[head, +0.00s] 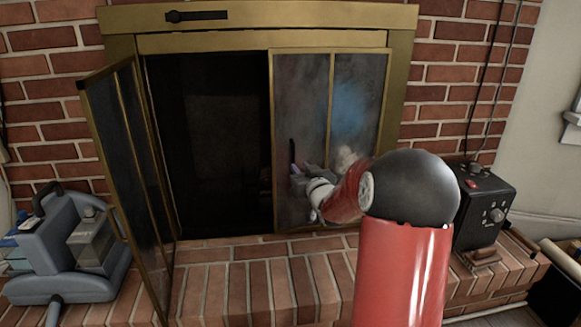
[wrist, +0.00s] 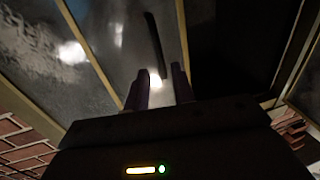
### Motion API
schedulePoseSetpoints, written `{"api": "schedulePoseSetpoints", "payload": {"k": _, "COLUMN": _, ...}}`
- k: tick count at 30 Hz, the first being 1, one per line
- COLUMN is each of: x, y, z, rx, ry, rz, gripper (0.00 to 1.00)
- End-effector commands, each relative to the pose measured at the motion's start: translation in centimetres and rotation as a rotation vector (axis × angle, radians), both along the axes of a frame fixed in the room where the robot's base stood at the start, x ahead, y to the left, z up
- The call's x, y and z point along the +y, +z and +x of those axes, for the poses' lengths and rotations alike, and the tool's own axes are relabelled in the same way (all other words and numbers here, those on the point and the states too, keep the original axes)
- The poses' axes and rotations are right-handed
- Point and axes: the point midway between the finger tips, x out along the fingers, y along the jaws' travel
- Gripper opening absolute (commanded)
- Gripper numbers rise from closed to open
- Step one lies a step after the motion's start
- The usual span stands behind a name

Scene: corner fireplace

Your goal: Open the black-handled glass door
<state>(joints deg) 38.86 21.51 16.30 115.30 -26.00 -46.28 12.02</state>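The right glass door (head: 310,120) of the fireplace is closed in its brass frame. Its black handle (head: 292,152) is a thin upright bar near the door's left edge. In the wrist view the handle (wrist: 154,42) is a dark bar running up from between my fingertips. My gripper (head: 302,170) is at the handle's lower end, in front of the glass. In the wrist view my gripper (wrist: 162,85) has its two fingers apart, with a gap around the handle's lower end. I cannot tell whether a finger touches the handle.
The left glass door (head: 128,160) stands swung outward, leaving the dark firebox open. A brick hearth (head: 285,285) runs below. A grey carpet-cleaner-like machine (head: 70,260) stands at left. A black box with knobs (head: 485,210) stands on the hearth at right, near my arm.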

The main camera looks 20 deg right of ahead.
Motion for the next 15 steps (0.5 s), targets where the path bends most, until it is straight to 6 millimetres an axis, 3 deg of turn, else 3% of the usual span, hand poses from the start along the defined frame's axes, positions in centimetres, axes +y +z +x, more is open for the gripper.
{"api": "schedulePoseSetpoints", "payload": {"k": 15, "x": -0.7, "y": -0.1, "z": 6.8, "rx": -0.015, "ry": 0.004, "rz": 0.004, "gripper": 0.25}}
